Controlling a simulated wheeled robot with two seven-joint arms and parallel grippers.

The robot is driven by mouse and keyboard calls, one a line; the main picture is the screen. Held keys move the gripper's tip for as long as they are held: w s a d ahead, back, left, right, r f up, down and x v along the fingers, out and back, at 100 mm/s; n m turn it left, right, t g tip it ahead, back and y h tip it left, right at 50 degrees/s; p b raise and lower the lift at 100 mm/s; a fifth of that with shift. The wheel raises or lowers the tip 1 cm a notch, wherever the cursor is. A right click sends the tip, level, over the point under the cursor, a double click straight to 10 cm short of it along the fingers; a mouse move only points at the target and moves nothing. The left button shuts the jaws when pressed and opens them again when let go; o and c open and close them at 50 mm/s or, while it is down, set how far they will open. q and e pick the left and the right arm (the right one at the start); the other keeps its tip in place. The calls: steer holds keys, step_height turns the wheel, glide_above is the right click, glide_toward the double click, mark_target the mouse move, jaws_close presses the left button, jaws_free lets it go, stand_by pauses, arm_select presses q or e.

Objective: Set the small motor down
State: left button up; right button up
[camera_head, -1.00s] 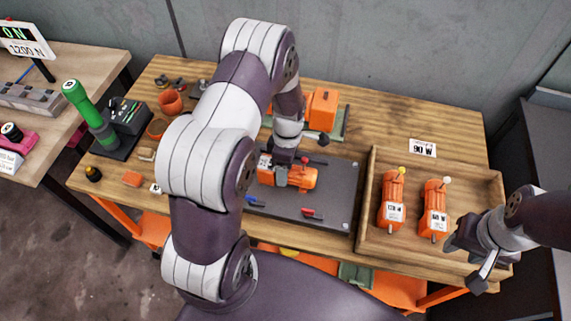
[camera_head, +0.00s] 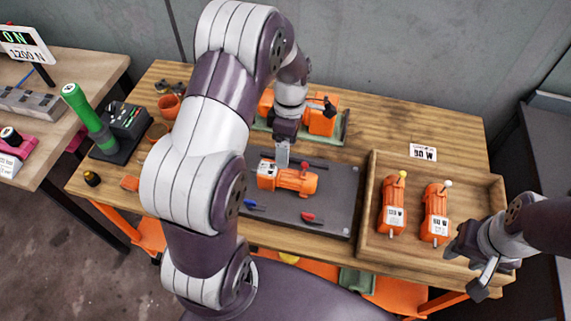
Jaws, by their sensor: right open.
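An orange motor (camera_head: 290,179) lies on its side on the dark grey mat (camera_head: 333,200) in the middle of the workbench. My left gripper (camera_head: 283,156) points down just above and behind this motor, apart from its body as far as I can see. Its fingers show edge-on, so their gap is hidden. My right gripper (camera_head: 470,266) is open and empty at the tray's front right corner.
The wooden tray (camera_head: 372,165) has raised walls. Behind the mat, an orange machine (camera_head: 322,113) sits on a green base. Red (camera_head: 312,217) and blue-handled tools lie on the mat. A black box (camera_head: 123,118) with a green handle stands at the left.

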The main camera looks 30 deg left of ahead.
arm_select(q)
steer(key=s+d+r+m+t, duration=0.1)
steer(key=s+m, duration=0.4)
steer(key=m, duration=0.5)
steer(key=s+d+r+m+t, duration=0.2)
steer(key=s+d+r+m, duration=0.2)
steer(key=m, duration=0.6)
steer(key=shift+s+d+r+m+t+y, duration=0.3)
steer(key=shift+s+d+r+m, duration=0.15)
steer(key=shift+s, duration=0.35)
steer(key=shift+a+r, duration=0.1)
steer(key=shift+a, duration=0.05)
